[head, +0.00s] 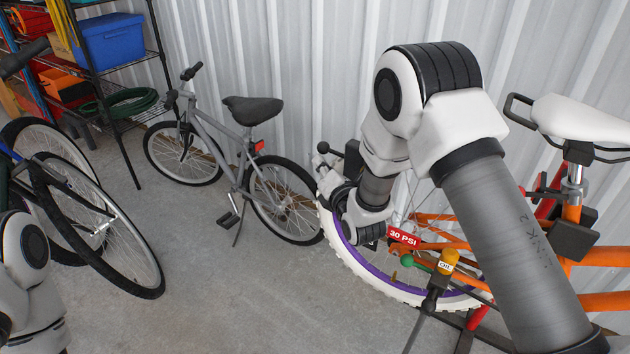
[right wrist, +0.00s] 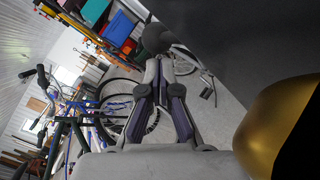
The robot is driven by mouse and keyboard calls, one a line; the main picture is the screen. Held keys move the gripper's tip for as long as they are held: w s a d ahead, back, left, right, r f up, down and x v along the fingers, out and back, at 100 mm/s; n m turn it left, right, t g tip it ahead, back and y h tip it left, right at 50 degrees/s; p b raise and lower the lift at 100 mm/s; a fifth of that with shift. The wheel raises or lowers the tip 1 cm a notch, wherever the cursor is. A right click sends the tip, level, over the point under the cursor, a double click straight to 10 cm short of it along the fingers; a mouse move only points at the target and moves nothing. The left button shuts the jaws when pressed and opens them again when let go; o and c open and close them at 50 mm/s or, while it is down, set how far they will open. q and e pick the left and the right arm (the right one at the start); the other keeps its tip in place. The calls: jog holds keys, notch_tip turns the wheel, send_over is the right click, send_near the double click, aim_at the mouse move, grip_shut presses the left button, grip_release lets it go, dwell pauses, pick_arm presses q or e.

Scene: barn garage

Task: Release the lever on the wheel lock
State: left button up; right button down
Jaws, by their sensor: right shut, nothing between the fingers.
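A black ball knob (head: 323,147) on a short dark arm stands beside the white-tyred wheel (head: 345,255), next to a dark block (head: 352,158); I take it for the lock's lever, though the lock is mostly hidden by my right arm. My right gripper (head: 324,175) is shut and empty, just below the knob. In the right wrist view the closed fingertips (right wrist: 159,60) point at the dark round knob (right wrist: 157,38); I cannot tell whether they touch. My left arm shows at the lower left, but its gripper is outside the view.
A green ball (head: 407,260) and a yellow-topped item (head: 447,262) stand below my right arm. The orange bicycle (head: 600,282) is at right, a grey bicycle (head: 240,145) by the wall. Shelving (head: 125,70) stands at left. The floor between is clear.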

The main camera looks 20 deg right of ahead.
pick_arm(q)
jog(key=shift+a+f+b, duration=0.2)
jog(key=shift+f+b, duration=0.3)
jog(key=shift+f, duration=0.1)
jog(key=shift+a+f+b, duration=0.2)
jog(key=shift+f+b, duration=0.3)
jog(key=shift+f, duration=0.05)
pick_arm(e)
notch_tip(320, 180, up, 2)
jog(key=shift+m+t, duration=0.4)
jog(key=shift+t, duration=0.2)
pick_arm(q)
jog(key=shift+f, duration=0.1)
pick_arm(e)
jog(key=shift+f, duration=0.15)
